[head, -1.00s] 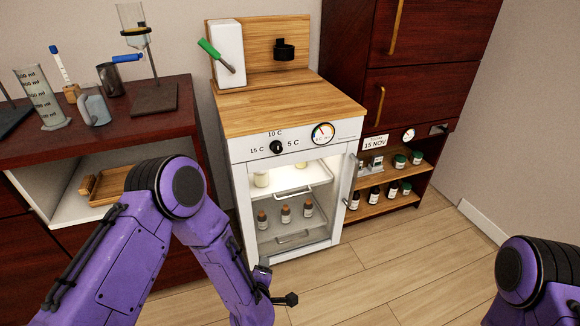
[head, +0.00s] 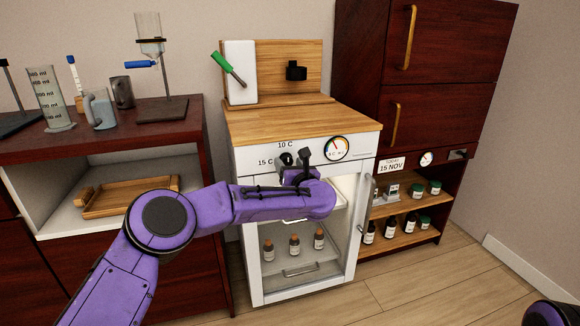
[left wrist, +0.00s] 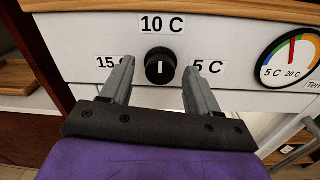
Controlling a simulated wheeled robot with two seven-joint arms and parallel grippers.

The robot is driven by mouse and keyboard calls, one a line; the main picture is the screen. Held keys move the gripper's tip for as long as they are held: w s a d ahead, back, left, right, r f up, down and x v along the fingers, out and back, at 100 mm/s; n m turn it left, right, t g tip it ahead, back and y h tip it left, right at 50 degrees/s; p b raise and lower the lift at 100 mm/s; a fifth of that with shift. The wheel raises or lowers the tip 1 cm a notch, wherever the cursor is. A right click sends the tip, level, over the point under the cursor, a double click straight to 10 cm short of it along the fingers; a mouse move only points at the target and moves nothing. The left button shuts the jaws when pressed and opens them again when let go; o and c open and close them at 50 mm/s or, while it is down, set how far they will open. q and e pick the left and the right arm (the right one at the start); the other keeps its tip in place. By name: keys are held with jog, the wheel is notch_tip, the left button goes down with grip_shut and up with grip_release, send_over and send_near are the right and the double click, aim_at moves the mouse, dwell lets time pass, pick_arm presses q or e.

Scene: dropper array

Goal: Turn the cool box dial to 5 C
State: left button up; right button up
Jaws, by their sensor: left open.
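The cool box (head: 252,270) is white with a wooden top. Its black round dial (left wrist: 160,66) sits on the front panel, with its white mark upright, towards the 10 C label (left wrist: 162,24). The 5 C label (left wrist: 208,68) is to the dial's right and the 15 C label (left wrist: 110,63) to its left. My left gripper (head: 294,156) is open in front of the panel. In the left wrist view its fingers stand either side of the dial, apart from it. In the head view the gripper partly hides the dial and covers the 5 C label. My right gripper is out of view.
A round gauge (head: 336,148) is right of the dial. Below, the lit interior holds small bottles (head: 294,244), with a handled door edge (head: 364,215) at its right. A dark bench with glassware (head: 50,98) stands left; a shelf with bottles (head: 405,233) stands right.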

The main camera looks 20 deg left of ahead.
pick_arm(q)
jog(key=shift+w+a, duration=0.1)
jog(key=c, duration=1)
jog(key=shift+c, duration=0.2)
